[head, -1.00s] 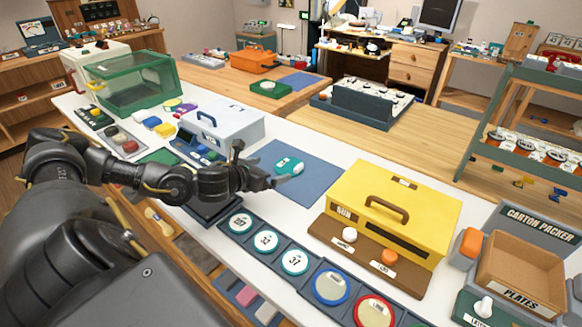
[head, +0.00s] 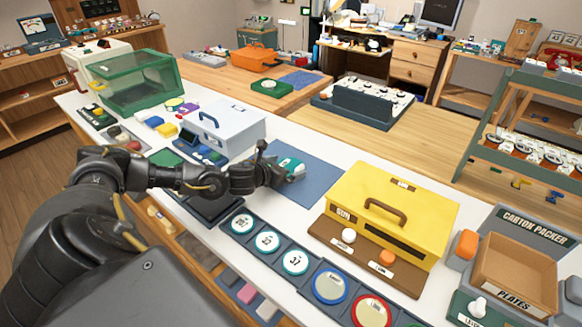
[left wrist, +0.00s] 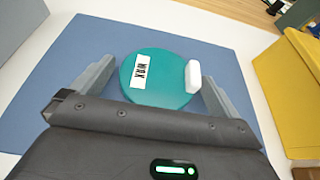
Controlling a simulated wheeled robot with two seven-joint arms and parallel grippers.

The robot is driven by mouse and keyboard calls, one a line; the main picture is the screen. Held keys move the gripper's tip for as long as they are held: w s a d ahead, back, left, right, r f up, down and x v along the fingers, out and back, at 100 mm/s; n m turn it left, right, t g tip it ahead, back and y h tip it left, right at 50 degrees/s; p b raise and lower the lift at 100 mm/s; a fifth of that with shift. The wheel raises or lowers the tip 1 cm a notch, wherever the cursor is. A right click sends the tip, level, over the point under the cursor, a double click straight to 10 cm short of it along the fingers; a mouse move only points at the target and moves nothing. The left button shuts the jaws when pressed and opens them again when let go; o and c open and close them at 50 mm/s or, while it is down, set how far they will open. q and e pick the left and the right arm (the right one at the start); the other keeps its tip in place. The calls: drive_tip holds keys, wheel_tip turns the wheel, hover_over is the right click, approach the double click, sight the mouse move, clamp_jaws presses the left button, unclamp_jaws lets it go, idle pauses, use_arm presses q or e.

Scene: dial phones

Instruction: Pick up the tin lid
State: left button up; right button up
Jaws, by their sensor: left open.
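The tin lid (head: 290,163) is a teal round piece with a white knob and a black-on-white label. It lies on the blue mat (head: 315,180) and also shows in the left wrist view (left wrist: 165,90). My left gripper (head: 280,172) is open at the lid, partly hiding it in the head view. In the left wrist view my left gripper's fingers (left wrist: 158,70) stand on either side of the lid, with small gaps visible. I cannot tell how high the fingertips are above the mat. My right gripper is not in view.
A grey-white box (head: 225,125) stands left of the mat and a yellow box (head: 390,210) stands right of it. A row of round dial pads (head: 267,241) lies in front. The mat around the lid is bare.

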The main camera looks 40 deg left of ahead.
use_arm(q)
drive_tip(key=c, duration=0.7)
